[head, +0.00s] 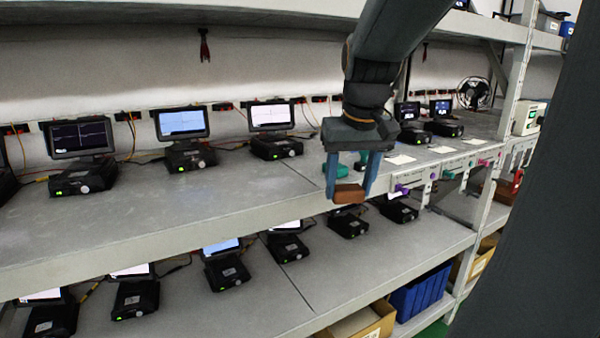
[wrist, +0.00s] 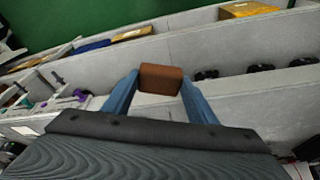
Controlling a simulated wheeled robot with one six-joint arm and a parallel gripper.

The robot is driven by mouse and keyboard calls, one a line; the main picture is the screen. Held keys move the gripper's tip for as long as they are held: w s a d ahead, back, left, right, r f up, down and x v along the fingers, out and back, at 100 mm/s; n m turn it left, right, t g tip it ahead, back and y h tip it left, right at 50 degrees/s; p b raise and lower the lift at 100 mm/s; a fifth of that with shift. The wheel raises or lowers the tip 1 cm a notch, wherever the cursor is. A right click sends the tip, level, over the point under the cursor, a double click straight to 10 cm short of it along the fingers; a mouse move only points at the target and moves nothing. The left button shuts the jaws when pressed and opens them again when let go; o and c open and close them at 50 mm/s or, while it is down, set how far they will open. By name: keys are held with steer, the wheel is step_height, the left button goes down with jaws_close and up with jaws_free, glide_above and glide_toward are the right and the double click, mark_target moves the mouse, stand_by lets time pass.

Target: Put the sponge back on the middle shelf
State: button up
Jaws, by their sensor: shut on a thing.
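My gripper (head: 349,190) has two blue fingers and is shut on a brown sponge (head: 348,194). It hangs in front of the edge of the middle shelf (head: 235,195), with the sponge at the fingertips. In the wrist view the sponge (wrist: 160,78) sits between the blue fingers (wrist: 161,92), with the shelf unit behind it. In the head view the gripper hides part of the shelf edge and part of a teal item (head: 361,160) behind it.
Several small monitors on black bases, such as one with a white screen (head: 271,116), stand on the middle shelf. More devices stand on the shelf below. A blue bin (head: 420,293) and a cardboard box (head: 365,322) sit lower down. Bare shelf surface lies left of the gripper.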

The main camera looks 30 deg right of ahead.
steer(key=shift+s+d+r, duration=0.1)
steer(key=shift+s+r, duration=0.15)
steer(key=shift+r, duration=0.4)
steer(key=shift+w+r, duration=0.2)
steer(key=w+p, duration=0.1)
steer(key=w, duration=0.4)
steer(key=w+p, duration=0.2)
steer(key=w, duration=0.4)
steer(key=w+p, duration=0.2)
steer(key=w, duration=0.4)
steer(key=shift+a, duration=0.25)
steer(key=shift+w+f, duration=0.15)
steer(key=shift+f+p, duration=1)
steer(key=shift+f, duration=0.7)
steer(key=shift+f, duration=0.1)
steer(key=o, duration=1.1)
